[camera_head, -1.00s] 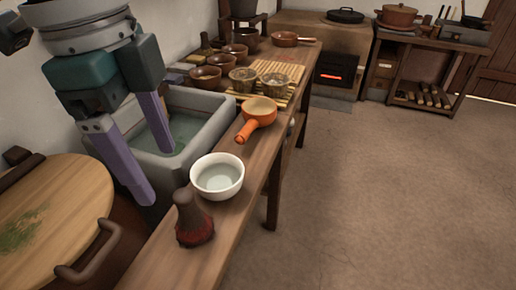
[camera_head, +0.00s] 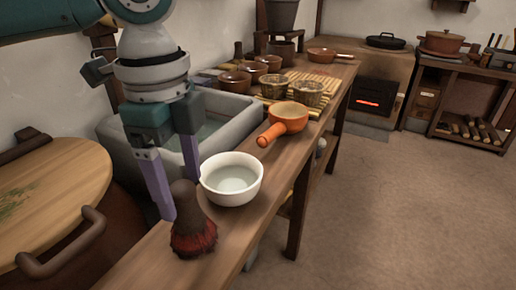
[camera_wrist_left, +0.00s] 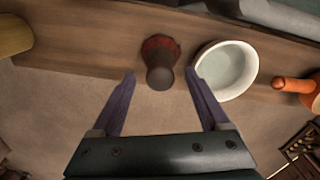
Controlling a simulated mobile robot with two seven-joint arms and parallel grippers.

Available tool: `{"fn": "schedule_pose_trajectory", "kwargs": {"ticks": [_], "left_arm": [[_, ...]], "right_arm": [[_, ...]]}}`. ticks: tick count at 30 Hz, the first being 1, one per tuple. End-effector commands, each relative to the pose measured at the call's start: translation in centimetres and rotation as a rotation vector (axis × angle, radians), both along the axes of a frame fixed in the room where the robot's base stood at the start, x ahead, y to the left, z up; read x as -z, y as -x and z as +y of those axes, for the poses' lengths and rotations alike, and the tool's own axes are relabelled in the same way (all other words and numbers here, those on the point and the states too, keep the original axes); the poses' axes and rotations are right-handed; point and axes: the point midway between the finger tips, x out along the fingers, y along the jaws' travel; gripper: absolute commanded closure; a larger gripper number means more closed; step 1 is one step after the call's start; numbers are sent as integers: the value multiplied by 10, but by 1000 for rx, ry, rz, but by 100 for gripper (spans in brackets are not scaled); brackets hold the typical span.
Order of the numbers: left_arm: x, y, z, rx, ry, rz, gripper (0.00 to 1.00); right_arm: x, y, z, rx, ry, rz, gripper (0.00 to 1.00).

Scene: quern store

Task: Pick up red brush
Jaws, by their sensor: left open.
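The red brush (camera_head: 193,239) stands upright on the wooden counter, dark handle up and red bristles down. My left gripper (camera_head: 180,199) is open above the counter at the brush, its purple fingers pointing down. One finger overlaps the left edge of the handle in the head view. In the left wrist view the brush (camera_wrist_left: 160,50) shows from above, its handle end between the open fingertips (camera_wrist_left: 160,75), with a gap on each side. Whether the fingers reach down around the handle is hard to tell. My right gripper is not in view.
A white bowl of water (camera_head: 232,179) stands close to the right of the brush. Behind it are an orange pan (camera_head: 290,117) and a grey stone basin (camera_head: 230,112). A round wooden lid (camera_head: 60,175) is at left. The floor at right is clear.

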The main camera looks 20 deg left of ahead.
Motion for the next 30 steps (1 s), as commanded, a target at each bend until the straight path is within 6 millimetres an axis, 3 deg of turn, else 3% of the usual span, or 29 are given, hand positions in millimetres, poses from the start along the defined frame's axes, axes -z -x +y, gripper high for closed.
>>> {"fn": "schedule_pose_trajectory", "kwargs": {"ticks": [3, 11, 30], "left_arm": [[13, 0, 0, 0, -1, 0, 22], [14, 0, 0, 1, -1, -1, 23], [14, 0, 0, 1, 0, -1, 95]], "right_arm": [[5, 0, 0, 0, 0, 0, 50], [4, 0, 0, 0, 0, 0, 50], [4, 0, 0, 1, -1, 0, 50]]}}
